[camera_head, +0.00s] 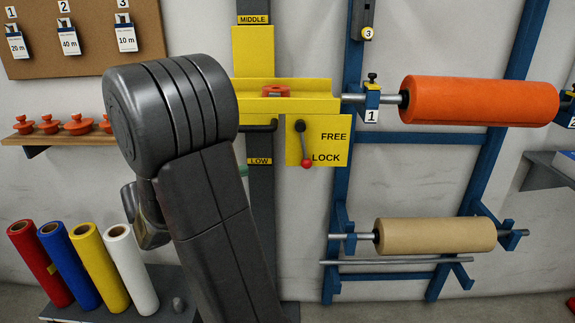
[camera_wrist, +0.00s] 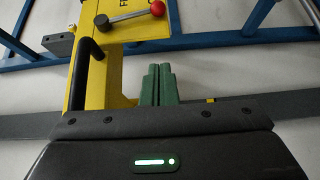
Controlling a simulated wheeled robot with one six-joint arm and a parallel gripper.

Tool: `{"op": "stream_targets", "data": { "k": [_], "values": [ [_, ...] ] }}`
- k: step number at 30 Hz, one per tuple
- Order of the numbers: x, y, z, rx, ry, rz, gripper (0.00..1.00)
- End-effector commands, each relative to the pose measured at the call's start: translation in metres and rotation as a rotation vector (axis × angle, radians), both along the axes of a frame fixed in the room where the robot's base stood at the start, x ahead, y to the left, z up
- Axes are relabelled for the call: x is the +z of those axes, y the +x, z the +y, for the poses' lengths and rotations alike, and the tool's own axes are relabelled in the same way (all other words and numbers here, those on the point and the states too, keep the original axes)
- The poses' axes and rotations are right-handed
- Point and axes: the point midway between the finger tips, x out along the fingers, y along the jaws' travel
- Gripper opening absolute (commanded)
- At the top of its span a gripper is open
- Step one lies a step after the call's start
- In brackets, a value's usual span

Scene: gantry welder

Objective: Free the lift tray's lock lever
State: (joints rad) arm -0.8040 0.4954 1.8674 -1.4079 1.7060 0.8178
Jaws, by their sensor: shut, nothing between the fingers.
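The yellow lift tray (camera_head: 290,103) rides on the dark upright between MIDDLE and LOW. Its lock lever (camera_head: 303,146) has a red knob (camera_head: 307,164) and hangs almost straight down, the knob beside the word LOCK. In the wrist view the lever (camera_wrist: 130,16) and red knob (camera_wrist: 158,8) are at the top. A black handle (camera_head: 260,127) sticks out left of the lever plate and shows in the wrist view (camera_wrist: 88,60). My gripper's green fingers (camera_wrist: 160,85) are together, empty and apart from the lever. In the head view my arm mostly hides them.
An orange roll (camera_head: 480,101) and a tan roll (camera_head: 435,236) sit on the blue rack to the right. Red, blue, yellow and white rolls (camera_head: 118,262) stand at lower left. An orange-topped piece (camera_head: 275,91) is on the tray. The wall before the lever plate looks clear.

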Motion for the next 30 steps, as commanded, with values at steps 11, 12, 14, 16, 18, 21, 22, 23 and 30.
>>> {"op": "stream_targets", "data": {
  "k": [11,12,14,16,18,21,22,23,30],
  "values": [
    [0.0,0.032,-0.05,-0.005,0.0,0.001,0.0],
    [-0.001,0.036,-0.056,-0.006,0.001,0.002,0.0],
    [-0.001,0.042,-0.064,-0.005,0.0,0.002,0.0],
    [-0.001,0.048,-0.073,-0.005,0.0,0.002,0.0],
    [-0.001,0.054,-0.082,-0.005,0.001,0.003,0.0],
    [-0.001,0.048,-0.099,-0.004,0.001,0.003,0.0],
    [-0.001,0.047,-0.102,-0.003,0.001,0.003,0.0],
    [-0.001,0.047,-0.106,-0.003,0.0,0.002,0.0],
    [-0.003,0.045,-0.117,-0.001,0.002,0.001,0.0]
  ]
}}
